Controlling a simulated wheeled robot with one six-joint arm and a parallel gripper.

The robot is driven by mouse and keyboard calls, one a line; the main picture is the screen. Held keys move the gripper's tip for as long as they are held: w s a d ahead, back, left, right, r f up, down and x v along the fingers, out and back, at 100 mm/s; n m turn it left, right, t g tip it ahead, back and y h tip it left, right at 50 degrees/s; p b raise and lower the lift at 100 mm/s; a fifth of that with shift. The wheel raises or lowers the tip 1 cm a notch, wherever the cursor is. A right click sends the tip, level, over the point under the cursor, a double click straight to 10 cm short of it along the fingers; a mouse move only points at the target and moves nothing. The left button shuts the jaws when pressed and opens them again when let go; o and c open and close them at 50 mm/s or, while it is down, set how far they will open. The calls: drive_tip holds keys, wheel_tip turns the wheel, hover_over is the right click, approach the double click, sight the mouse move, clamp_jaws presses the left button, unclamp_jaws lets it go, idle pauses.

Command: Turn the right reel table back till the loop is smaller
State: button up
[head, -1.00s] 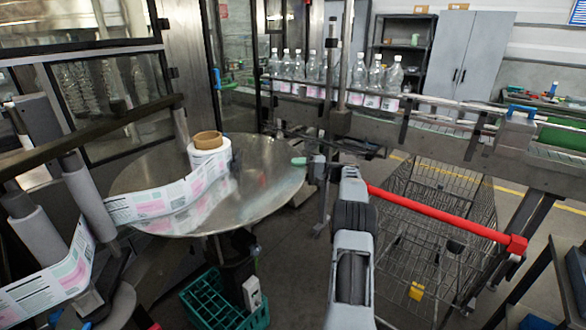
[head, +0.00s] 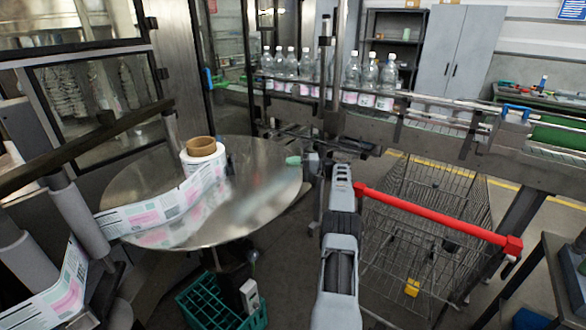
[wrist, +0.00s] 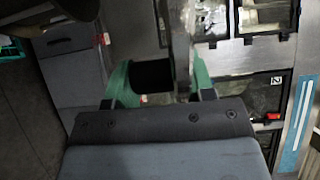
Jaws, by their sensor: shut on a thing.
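The right reel table (head: 262,170) is a round shiny metal disc at left centre in the head view. A label roll with a brown core (head: 202,152) stands on it near the back. A printed label web (head: 165,215) runs from the roll in a curved loop across the table to the grey guide rollers at left. My gripper (head: 293,160) is at the table's right edge and shut on its rim.
A wire cart (head: 425,220) with a red handle (head: 430,218) stands close to the right of my arm. Bottles (head: 365,80) line the conveyor behind. A green crate (head: 215,303) sits on the floor below the table.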

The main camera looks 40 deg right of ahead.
drive_tip(key=shift+w+a+f, duration=0.15)
drive_tip(key=shift+a+f, duration=0.1)
drive_tip(key=shift+f, duration=0.35)
drive_tip(key=o, duration=0.8)
drive_tip(key=shift+o, duration=1.3)
drive_tip(key=shift+w+a, duration=0.1)
drive_tip(key=shift+w, duration=0.05)
drive_tip(key=shift+r, duration=0.15)
drive_tip(key=shift+d+r, duration=0.15)
drive_tip(key=shift+d, duration=0.15)
